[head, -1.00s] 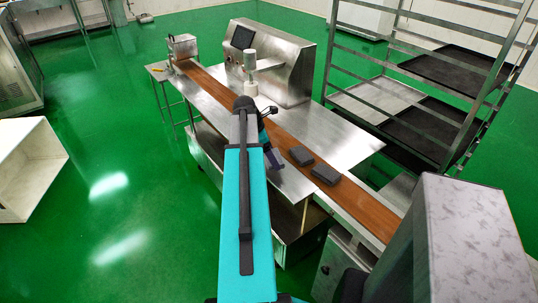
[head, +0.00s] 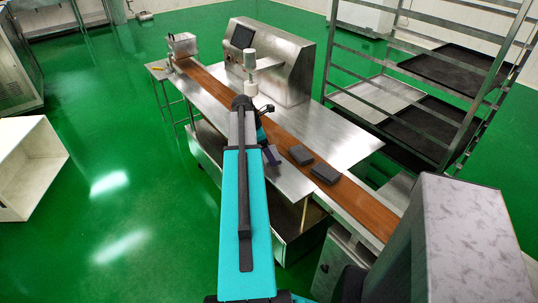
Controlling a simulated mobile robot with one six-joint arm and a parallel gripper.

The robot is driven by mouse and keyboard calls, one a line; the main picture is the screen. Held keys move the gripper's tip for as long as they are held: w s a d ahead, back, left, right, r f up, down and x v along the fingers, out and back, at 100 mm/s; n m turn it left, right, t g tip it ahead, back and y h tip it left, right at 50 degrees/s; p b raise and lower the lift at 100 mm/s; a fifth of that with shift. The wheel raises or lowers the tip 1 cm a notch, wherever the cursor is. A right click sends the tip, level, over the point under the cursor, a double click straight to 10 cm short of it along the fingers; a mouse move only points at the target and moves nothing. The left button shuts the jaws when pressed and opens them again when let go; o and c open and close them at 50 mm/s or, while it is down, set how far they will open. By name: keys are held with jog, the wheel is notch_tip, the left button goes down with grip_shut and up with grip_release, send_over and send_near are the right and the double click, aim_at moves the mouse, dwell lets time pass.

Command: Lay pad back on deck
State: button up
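My gripper (head: 270,146) is at the end of my teal arm, over the near edge of the steel deck (head: 290,182), left of the brown belt. My arm and wrist hide most of it. A small dark purple-grey piece (head: 272,155) shows at its tip, close to the deck. I cannot tell whether this is the pad or part of the gripper, nor whether it touches the deck. Two dark grey blocks (head: 300,155) (head: 325,174) lie on the belt to the right of my gripper. I cannot tell whether either is the pad.
The brown belt (head: 360,205) runs diagonally along the machine. The machine's steel housing (head: 285,65) and a white cylindrical head (head: 250,75) stand behind it. A rack with dark trays (head: 430,125) stands at the right. Bare deck (head: 340,138) lies beyond the belt.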

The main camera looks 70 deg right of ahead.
jog(key=shift+f, duration=1.2)
jog(key=shift+f, duration=0.15)
jog(key=o, duration=1)
jog(key=shift+b+v, duration=0.95)
jog(key=shift+v, duration=5.2)
